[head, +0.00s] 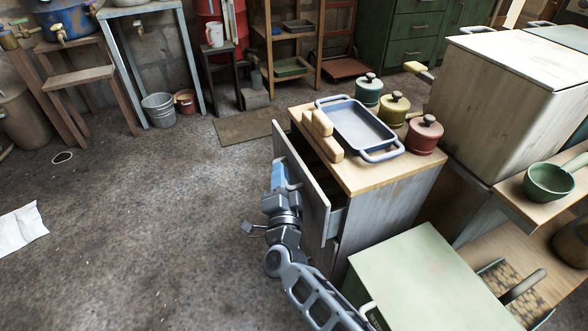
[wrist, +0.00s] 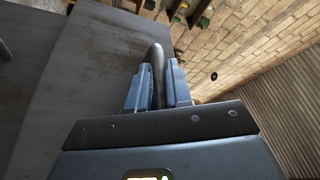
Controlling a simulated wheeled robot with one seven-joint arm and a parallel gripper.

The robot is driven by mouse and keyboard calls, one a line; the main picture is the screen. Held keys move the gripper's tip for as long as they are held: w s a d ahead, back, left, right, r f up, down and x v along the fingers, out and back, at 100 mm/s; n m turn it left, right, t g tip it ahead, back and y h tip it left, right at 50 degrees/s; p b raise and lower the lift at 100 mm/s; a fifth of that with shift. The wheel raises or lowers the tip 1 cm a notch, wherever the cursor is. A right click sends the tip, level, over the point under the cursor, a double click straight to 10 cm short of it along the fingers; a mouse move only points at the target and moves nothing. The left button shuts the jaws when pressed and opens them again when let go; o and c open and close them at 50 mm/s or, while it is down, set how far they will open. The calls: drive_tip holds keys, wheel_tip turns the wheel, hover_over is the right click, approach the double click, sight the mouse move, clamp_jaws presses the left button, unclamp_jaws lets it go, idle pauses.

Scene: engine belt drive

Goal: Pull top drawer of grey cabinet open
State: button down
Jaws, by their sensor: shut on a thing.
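The grey cabinet (head: 384,205) has a wooden top and stands right of centre in the head view. Its top drawer (head: 312,203) stands partly out, with the grey front panel apart from the cabinet body and a strip of drawer side (head: 337,216) showing behind it. My gripper (head: 284,176) is at the outer face of the drawer front. In the wrist view my gripper (wrist: 157,84) is shut on the dark curved drawer handle (wrist: 156,58), which passes between the two blue fingers. The drawer's inside is mostly hidden.
A blue-grey tray (head: 360,128), wooden blocks (head: 322,135) and lidded pots (head: 424,134) sit on the cabinet top. A pale green-topped unit (head: 430,275) stands close in front of the cabinet. The floor (head: 170,220) left of the drawer is clear.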

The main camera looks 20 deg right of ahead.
drive_tip(key=a, duration=1.2)
drive_tip(key=shift+s+f, duration=0.1)
drive_tip(key=c, duration=1.4)
unclamp_jaws()
drive_tip(key=p+v, duration=0.1)
drive_tip(key=v, duration=0.6)
drive_tip(key=shift+s+a, duration=0.2)
drive_tip(key=shift+s, duration=0.15)
drive_tip(key=shift+f, duration=0.1)
